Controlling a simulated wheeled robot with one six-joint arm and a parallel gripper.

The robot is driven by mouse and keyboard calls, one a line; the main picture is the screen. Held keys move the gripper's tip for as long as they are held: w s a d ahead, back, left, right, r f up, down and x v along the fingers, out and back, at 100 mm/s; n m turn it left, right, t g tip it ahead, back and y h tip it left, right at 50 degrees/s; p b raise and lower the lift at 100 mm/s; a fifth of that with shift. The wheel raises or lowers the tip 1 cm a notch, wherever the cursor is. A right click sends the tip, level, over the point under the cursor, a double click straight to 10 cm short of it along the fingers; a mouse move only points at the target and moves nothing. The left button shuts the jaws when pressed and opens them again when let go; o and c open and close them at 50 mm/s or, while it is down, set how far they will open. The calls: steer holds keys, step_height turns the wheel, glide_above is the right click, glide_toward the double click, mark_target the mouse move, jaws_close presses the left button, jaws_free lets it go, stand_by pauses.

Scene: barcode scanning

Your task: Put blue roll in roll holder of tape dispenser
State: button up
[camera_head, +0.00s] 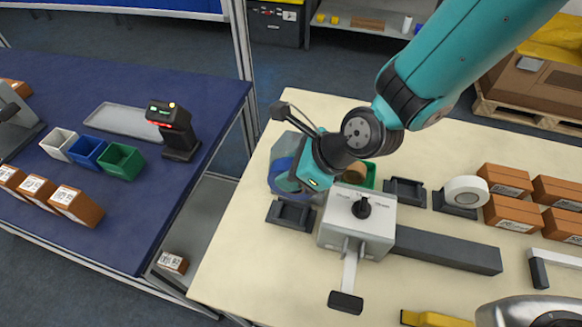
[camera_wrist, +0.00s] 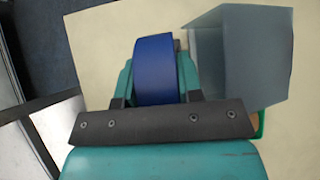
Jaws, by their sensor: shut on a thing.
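The blue roll (camera_wrist: 155,70) is held upright between the two teal fingers of my gripper (camera_wrist: 157,84) in the wrist view. In the head view my gripper (camera_head: 300,180) is over the left part of the cream table, and the roll (camera_head: 281,177) shows partly behind it. A grey machine with a black knob and a front lever (camera_head: 356,228) stands just right of and in front of the gripper. A small black holder (camera_head: 291,214) lies in front of the roll. I cannot tell for sure which part is the tape dispenser's roll holder.
A grey-blue bin (camera_wrist: 242,55) stands close beside the roll. A brown roll (camera_head: 354,172) sits in a green container behind the machine. A black holder (camera_head: 405,192), a white roll (camera_head: 466,190) and several brown boxes (camera_head: 507,180) stand to the right. The blue table (camera_head: 130,235) is left, across a gap.

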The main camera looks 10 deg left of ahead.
step_height(320, 180, down, 5)
steer(key=b, duration=0.4)
steer(key=shift+f+b, duration=1.2)
steer(key=shift+f, duration=0.6)
steer(key=shift+s+d+f, duration=0.1)
steer(key=shift+s+f, duration=0.1)
steer(key=shift+f, duration=0.2)
steer(key=o, duration=1)
steer(key=shift+o, duration=0.2)
steer(key=shift+f, duration=0.1)
steer(key=shift+d+r, duration=0.3)
steer(key=shift+r, duration=0.2)
steer(key=v, duration=1.6)
steer(key=shift+r, duration=0.65)
steer(key=shift+w+a, duration=0.1)
steer(key=shift+a, duration=0.1)
